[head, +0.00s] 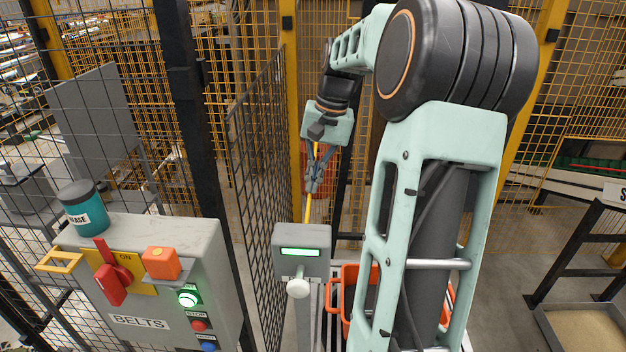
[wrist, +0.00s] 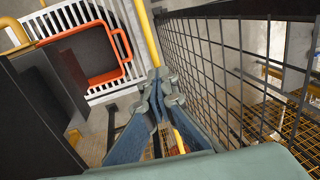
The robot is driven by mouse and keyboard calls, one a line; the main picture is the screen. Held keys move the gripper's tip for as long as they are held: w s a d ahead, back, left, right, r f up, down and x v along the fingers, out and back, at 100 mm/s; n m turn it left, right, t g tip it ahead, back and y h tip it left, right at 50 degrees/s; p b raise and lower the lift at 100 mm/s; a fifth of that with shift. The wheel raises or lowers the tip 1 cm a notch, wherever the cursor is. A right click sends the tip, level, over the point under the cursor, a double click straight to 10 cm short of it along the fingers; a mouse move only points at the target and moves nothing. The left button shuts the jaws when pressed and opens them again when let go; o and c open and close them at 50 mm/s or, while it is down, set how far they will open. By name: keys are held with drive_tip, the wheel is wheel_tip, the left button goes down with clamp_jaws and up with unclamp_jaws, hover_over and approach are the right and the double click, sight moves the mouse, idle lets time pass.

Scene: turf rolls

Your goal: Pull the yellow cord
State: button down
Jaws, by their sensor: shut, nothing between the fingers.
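The yellow cord (head: 308,208) shows in the head view as a thin strip just below my gripper (head: 313,183), behind the grey box. In the wrist view the cord (wrist: 149,34) runs from the top edge down to my fingertips (wrist: 161,90). More yellow (wrist: 180,141) shows in the gap between the finger links. My fingers are shut at the tips with nothing held. The cord lines up with the tips, and the fingers hide part of it.
A dark mesh fence (head: 262,190) stands close on the left of my gripper. A grey box with a green display (head: 302,262) stands in front, with an orange-red crate (head: 351,283) beside it. The BELTS panel (head: 190,247) is at the lower left.

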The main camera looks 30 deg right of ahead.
wheel_tip(320, 180, down, 2)
drive_tip(key=shift+f+b, duration=0.1)
drive_tip(key=shift+b, duration=0.2)
drive_tip(key=c, duration=2.1)
unclamp_jaws()
wheel_tip(320, 180, up, 12)
drive_tip(key=s+d, duration=0.1)
drive_tip(key=shift+s+d, duration=0.2)
drive_tip(key=shift+d, duration=0.2)
